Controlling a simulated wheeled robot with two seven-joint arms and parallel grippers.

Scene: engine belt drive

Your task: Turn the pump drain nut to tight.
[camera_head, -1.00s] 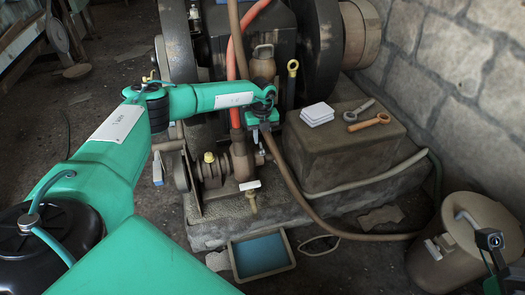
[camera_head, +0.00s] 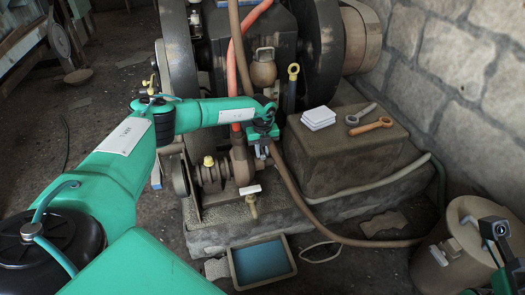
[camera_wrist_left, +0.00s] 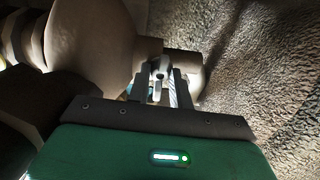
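The brownish pump (camera_head: 240,160) stands low on the front of the engine base, with a small brass tap (camera_head: 252,205) and a white tag (camera_head: 250,189) below it. My left gripper (camera_head: 262,150) points down at the pump's right side. In the left wrist view, the two fingers (camera_wrist_left: 163,88) stand apart. A small grey metal piece (camera_wrist_left: 160,69) at the end of a short round fitting (camera_wrist_left: 183,68) shows between or just beyond their tips. I cannot tell whether this is the drain nut or whether the fingers touch it. The right gripper's fingers cannot be made out beside my right wrist.
A blue-bottomed tray (camera_head: 262,262) lies on the floor below the pump. A brown hose (camera_head: 300,190) runs just right of my left gripper. A lidded drum (camera_head: 450,250) stands at the right.

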